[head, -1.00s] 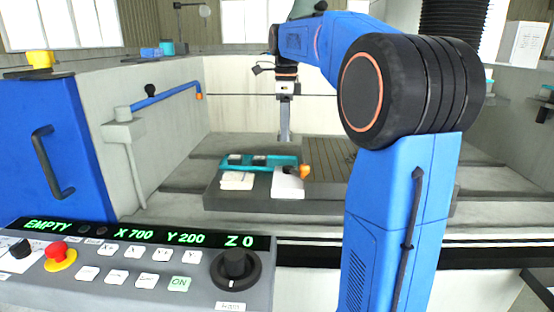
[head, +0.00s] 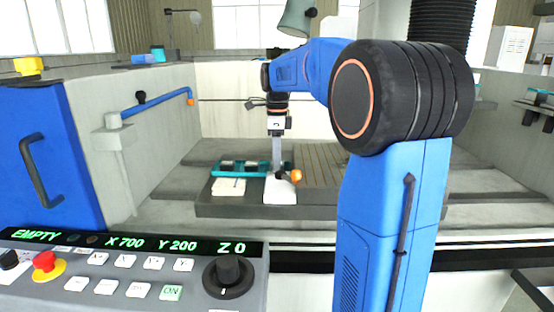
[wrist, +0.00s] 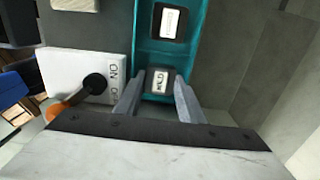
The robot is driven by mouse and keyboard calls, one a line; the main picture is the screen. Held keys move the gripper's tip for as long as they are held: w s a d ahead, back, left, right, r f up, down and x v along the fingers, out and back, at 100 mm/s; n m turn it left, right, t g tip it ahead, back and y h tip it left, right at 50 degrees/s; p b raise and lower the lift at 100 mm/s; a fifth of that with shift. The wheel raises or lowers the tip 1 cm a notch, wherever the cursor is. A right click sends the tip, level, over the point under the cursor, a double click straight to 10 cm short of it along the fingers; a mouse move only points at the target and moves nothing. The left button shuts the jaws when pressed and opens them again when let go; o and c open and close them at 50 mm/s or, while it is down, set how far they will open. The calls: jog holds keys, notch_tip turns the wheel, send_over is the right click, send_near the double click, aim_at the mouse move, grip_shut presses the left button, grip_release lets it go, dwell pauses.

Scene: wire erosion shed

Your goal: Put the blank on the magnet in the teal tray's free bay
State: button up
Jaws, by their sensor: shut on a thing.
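My gripper (wrist: 158,88) points down with a small grey blank (wrist: 158,80) between its fingers, shut on it. The blank has a white marked label on top. It is at the near-end bay of the teal tray (wrist: 198,45) in the wrist view; whether it rests on the bay floor I cannot tell. Another labelled blank (wrist: 172,22) sits in the bay beyond. In the head view, my gripper (head: 277,174) is low at the right end of the tray (head: 214,167). The white magnet block (wrist: 65,68) with its ON/OFF lever (wrist: 94,84) stands beside the tray.
A white pad (head: 228,187) lies left of the magnet block (head: 280,192) on the dark plate. The orange lever knob (head: 296,175) stands close to my gripper. A slatted bed (head: 325,165) to the right is clear. The control panel (head: 130,262) is in front.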

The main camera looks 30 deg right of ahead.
jog(key=o, duration=1)
jog(key=shift+f, duration=0.1)
jog(key=shift+o, duration=0.2)
notch_tip(320, 180, up, 12)
